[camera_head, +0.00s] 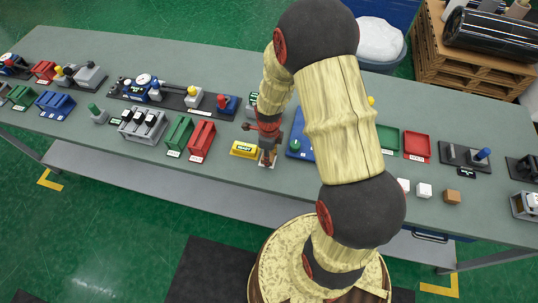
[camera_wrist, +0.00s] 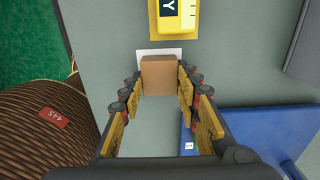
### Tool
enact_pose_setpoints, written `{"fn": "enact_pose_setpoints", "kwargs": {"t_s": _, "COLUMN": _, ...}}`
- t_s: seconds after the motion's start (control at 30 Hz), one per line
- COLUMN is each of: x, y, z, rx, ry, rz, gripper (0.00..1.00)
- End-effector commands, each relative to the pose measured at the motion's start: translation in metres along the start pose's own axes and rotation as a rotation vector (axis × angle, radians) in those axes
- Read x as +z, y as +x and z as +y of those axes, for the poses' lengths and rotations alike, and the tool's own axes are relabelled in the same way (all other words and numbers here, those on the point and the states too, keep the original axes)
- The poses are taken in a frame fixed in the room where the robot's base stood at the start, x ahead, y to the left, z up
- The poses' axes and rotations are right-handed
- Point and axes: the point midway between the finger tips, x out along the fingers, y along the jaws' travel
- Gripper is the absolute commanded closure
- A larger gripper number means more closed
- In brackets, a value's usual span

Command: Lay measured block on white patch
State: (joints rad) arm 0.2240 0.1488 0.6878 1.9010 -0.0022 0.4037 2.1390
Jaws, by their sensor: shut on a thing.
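My gripper (camera_wrist: 160,76) is shut on a brown block (camera_wrist: 159,76), which sits between the fingertips in the wrist view. The white patch (camera_wrist: 144,53) shows behind and to both sides of the block's far edge. The block covers much of the patch, and I cannot tell whether it touches it. In the head view my gripper (camera_head: 268,152) points down at the front part of the bench, with the patch (camera_head: 263,163) just under it. The block is mostly hidden there by the fingers.
A yellow labelled block (camera_head: 244,149) stands close beside the patch. A blue piece (camera_wrist: 245,135) lies on the other side. Red (camera_head: 201,141) and green (camera_head: 179,133) holders stand to the left. White cubes (camera_head: 424,190) and a brown cube (camera_head: 452,197) sit at the right.

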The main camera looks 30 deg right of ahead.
Motion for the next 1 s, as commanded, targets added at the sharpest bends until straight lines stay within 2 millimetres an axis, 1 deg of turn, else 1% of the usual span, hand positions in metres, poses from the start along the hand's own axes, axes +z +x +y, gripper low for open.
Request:
{"fn": "enact_pose_setpoints", "kwargs": {"t_s": 0.2, "x": 0.0002, "y": -0.0001, "z": -0.0002, "rx": 0.0, "ry": 0.0, "rz": 0.0, "gripper": 0.96}}
{"fn": "enact_pose_setpoints", "kwargs": {"t_s": 0.23, "x": 0.0002, "y": -0.0001, "z": -0.0003, "rx": -0.001, "ry": 0.0, "rz": 0.0, "gripper": 0.67}}
{"fn": "enact_pose_setpoints", "kwargs": {"t_s": 0.6, "x": 0.0001, "y": -0.0001, "z": -0.0002, "rx": 0.0, "ry": 0.0, "rz": 0.0, "gripper": 0.46}}
{"fn": "enact_pose_setpoints", "kwargs": {"t_s": 0.87, "x": 0.0001, "y": -0.0002, "z": -0.0001, "rx": 0.0, "ry": 0.0, "rz": 0.0, "gripper": 0.46}}
{"fn": "enact_pose_setpoints", "kwargs": {"t_s": 1.0, "x": 0.0005, "y": -0.0075, "z": -0.0007, "rx": -0.002, "ry": 0.0, "rz": -0.001, "gripper": 0.46}}
